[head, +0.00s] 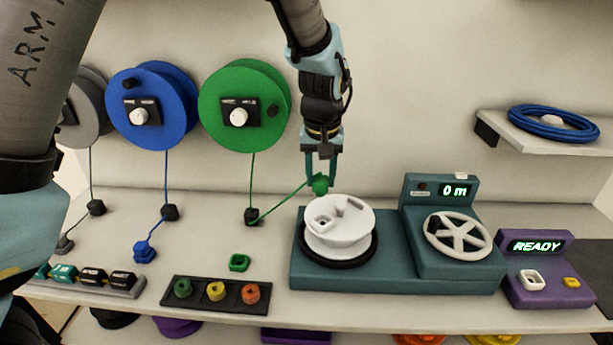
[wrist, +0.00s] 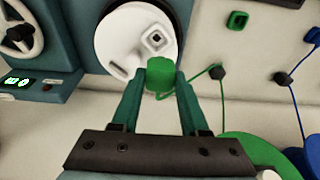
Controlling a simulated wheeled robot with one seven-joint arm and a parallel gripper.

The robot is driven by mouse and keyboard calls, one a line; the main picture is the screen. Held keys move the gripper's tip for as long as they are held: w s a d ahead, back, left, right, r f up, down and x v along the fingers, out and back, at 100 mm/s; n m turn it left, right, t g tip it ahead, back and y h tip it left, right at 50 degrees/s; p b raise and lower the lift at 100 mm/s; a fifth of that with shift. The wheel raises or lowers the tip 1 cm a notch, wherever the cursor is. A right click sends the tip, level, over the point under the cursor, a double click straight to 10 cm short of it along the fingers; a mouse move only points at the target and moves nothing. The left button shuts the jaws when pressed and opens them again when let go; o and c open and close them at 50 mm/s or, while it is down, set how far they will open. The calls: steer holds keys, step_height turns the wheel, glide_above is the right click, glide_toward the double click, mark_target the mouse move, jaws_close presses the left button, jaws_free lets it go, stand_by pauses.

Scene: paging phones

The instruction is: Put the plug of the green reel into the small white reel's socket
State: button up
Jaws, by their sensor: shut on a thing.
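My gripper (head: 320,178) is shut on the green plug (head: 320,186), which hangs on a green cord from the green reel (head: 243,84) on the wall. The small white reel (head: 338,228) sits on the teal machine, with a square socket (head: 325,220) on its top left part. The plug is above and behind the white reel, apart from the socket. In the wrist view the green plug (wrist: 160,76) is between the fingertips, at the edge of the white reel (wrist: 135,45). The square socket (wrist: 157,39) shows beyond the plug.
The teal machine (head: 455,283) has a handwheel (head: 458,235) and a "0 m" display. A green square ring (head: 239,263) lies left of it, near a dark tray (head: 215,303) of coloured plugs. A purple "READY" box (head: 545,270) stands right. The cord passes a black guide (head: 252,216).

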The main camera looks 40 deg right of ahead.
mark_target(324, 191)
steer(key=shift+s+d, duration=0.2)
steer(key=s+d, duration=0.4)
steer(key=d, duration=0.1)
steer(key=shift+s+d, duration=0.25)
steer(key=shift+d, duration=0.15)
steer(key=shift+a, duration=0.1)
steer(key=shift+w+a+f+b, duration=0.2)
steer(key=shift+w+a+b, duration=0.25)
steer(key=shift+w+a, duration=0.8)
steer(key=shift+w+a+f+b, duration=0.15)
steer(key=shift+w+a+b, duration=0.25)
steer(key=shift+w+a, duration=0.8)
steer(key=shift+s+a, duration=0.25)
steer(key=shift+s, duration=0.05)
steer(key=shift+f, duration=0.15)
steer(key=shift+s+a+b+x, duration=0.1)
steer(key=shift+b+x, duration=0.4)
steer(key=shift+x, duration=0.25)
steer(key=shift+s+a+b+x, duration=0.1)
steer(key=shift+s+b+x, duration=0.05)
steer(key=shift+b+x, duration=0.55)
steer(key=shift+s+a+b+x, duration=0.1)
steer(key=shift+b+x, duration=0.25)
steer(key=shift+x, duration=0.5)
steer(key=shift+s+b+x, duration=0.2)
steer(key=shift+b+x, duration=0.45)
steer(key=shift+x, duration=0.7)
